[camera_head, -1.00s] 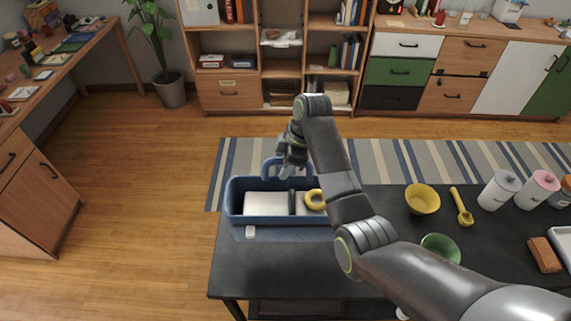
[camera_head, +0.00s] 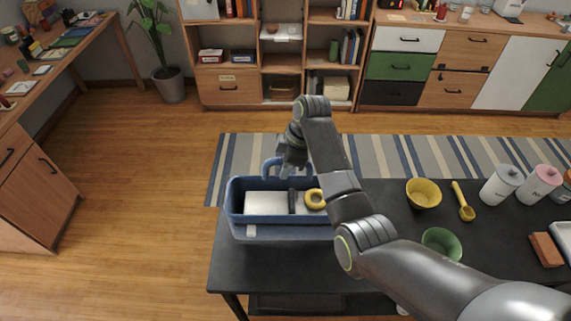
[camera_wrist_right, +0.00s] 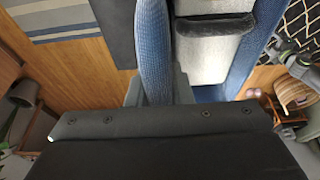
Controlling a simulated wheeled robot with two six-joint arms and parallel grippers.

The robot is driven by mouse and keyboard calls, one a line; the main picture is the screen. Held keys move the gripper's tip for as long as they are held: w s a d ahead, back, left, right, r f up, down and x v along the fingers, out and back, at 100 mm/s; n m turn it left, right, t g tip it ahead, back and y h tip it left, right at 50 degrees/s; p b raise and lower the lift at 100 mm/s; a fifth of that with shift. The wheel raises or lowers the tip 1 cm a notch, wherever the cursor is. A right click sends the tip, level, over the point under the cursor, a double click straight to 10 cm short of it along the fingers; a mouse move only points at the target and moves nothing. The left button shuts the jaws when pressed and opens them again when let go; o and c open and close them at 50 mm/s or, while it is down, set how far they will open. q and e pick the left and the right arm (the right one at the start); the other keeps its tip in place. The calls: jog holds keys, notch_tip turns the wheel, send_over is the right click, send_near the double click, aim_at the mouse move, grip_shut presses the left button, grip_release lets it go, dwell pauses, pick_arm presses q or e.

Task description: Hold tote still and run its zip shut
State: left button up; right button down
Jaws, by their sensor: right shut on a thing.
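The blue tote (camera_head: 240,231) stands open on the dark table in the head view. A white block, a dark upright piece (camera_head: 292,201) and a yellow ring (camera_head: 315,199) show inside it. A blue loop handle (camera_head: 268,167) rises at its far side. My right gripper (camera_head: 289,172) is at the far side by this handle. In the wrist view the right gripper (camera_wrist_right: 158,92) is shut on a blue woven strip (camera_wrist_right: 153,45) of the tote; I cannot tell whether it is handle or rim. My arm hides the tote's right end. I cannot make out the zip pull. My left gripper is not in view.
A yellow bowl (camera_head: 423,193), a yellow scoop (camera_head: 463,202), a green bowl (camera_head: 441,243), canisters (camera_head: 502,184) and a brown block (camera_head: 546,250) stand right on the table (camera_head: 280,274). The table in front of the tote is clear.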

jog(key=shift+f+b, duration=0.55)
jog(key=shift+f, duration=0.7)
jog(key=shift+f+b, duration=0.35)
jog(key=shift+f, duration=0.35)
jog(key=shift+f+b, duration=0.35)
jog(key=shift+f, duration=0.65)
